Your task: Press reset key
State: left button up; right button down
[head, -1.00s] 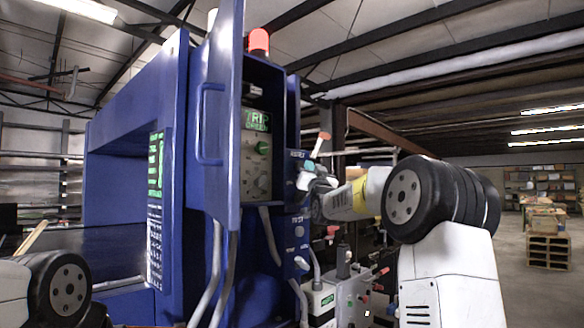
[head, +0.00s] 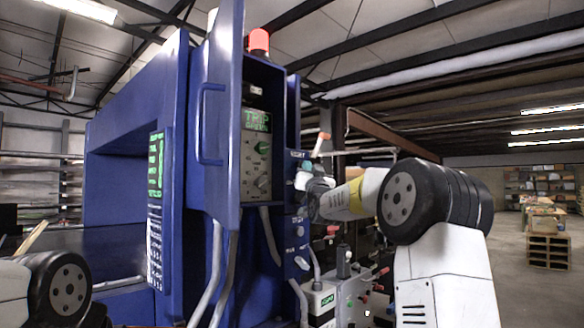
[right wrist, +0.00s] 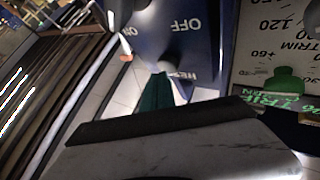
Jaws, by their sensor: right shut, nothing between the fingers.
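The blue detector cabinet (head: 180,200) stands at the left and centre, its narrow control panel facing right. The key itself is hard to make out, partly hidden by my right gripper (head: 303,181). That gripper is shut and empty, its tip close to the panel just below the label. My left gripper is out of view.
An open blue door (head: 223,120) with a handle stands left of the display box, which reads TRIP in green (head: 256,121). A red lamp (head: 258,40) tops the cabinet. An orange-tipped lever (head: 321,143) rises close to the right gripper. Grey cables hang below.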

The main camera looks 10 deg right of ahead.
jog(key=shift+w+a, duration=0.25)
jog(key=shift+w, duration=0.1)
dwell(0.5)
dwell(0.3)
jog(key=shift+s+d, duration=0.5)
jog(key=shift+s, duration=0.2)
jog(key=shift+d, duration=0.1)
jog(key=s+d, duration=0.1)
jog(key=s, duration=0.1)
jog(key=s+d, duration=0.2)
dwell(0.8)
